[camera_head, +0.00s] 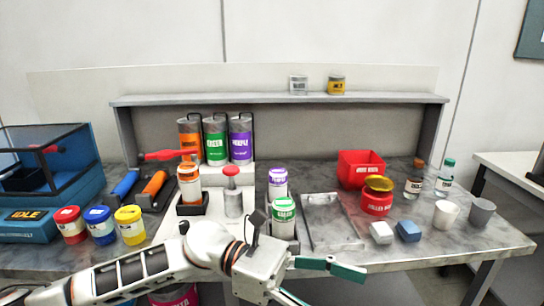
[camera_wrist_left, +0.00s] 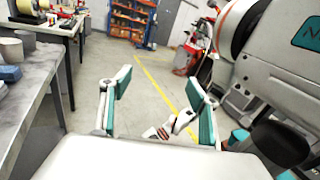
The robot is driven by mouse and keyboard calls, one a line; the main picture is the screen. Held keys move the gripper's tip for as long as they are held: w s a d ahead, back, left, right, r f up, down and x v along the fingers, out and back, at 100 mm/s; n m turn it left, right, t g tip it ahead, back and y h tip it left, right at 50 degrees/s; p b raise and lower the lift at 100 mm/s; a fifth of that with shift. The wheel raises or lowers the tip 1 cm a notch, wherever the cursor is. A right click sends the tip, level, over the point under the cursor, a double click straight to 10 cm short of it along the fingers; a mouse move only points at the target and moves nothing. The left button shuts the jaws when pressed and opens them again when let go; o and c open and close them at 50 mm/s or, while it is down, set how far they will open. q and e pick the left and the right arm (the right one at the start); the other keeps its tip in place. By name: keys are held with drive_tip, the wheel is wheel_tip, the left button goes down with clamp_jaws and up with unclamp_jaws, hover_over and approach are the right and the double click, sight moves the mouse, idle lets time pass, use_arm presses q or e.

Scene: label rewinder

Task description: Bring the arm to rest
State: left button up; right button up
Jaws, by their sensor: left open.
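My left arm comes in from the left in the head view and stretches along the front edge of the bench. Its gripper (camera_head: 318,283) is in front of the bench, below the clipboard area, and points right. In the left wrist view the gripper (camera_wrist_left: 160,107) has its two teal-padded fingers wide apart.
The bench (camera_head: 450,250) holds several jars, a red bin (camera_head: 360,168), a grey tray (camera_head: 330,222) and cups (camera_head: 446,214) behind the arm. A blue machine (camera_head: 45,180) stands at the left. Open floor (camera_wrist_left: 120,70) lies past the fingers.

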use_arm(q)
drive_tip(key=w+a+n+t+h, duration=0.2)
drive_tip(key=w+n+t+h, duration=0.5)
drive_tip(key=n+t, duration=0.85)
drive_tip(key=w+a+f+n+t+y, duration=0.4)
drive_tip(key=f+n, duration=0.3)
drive_tip(key=n, duration=0.4)
drive_tip(key=w+a+f+n+t+y, duration=0.25)
drive_tip(key=a+f+n+y, duration=0.4)
drive_tip(key=n, duration=0.45)
drive_tip(key=s+a+f+n+y, duration=0.2)
drive_tip(key=a+f+n+y, duration=0.15)
drive_tip(key=f, duration=0.35)
drive_tip(key=s+a+f+n+y, duration=0.2)
drive_tip(key=a+f+n, duration=0.3)
drive_tip(key=f, duration=0.2)
drive_tip(key=s+a+f+n+g+y, duration=0.4)
drive_tip(key=s+a+f+n, duration=0.3)
drive_tip(key=f, duration=0.8)
drive_tip(key=s+a, duration=0.3)
drive_tip(key=s, duration=0.2)
drive_tip(key=shift+s+f+y, duration=0.25)
drive_tip(key=shift+y, duration=0.05)
drive_tip(key=shift+a, duration=0.1)
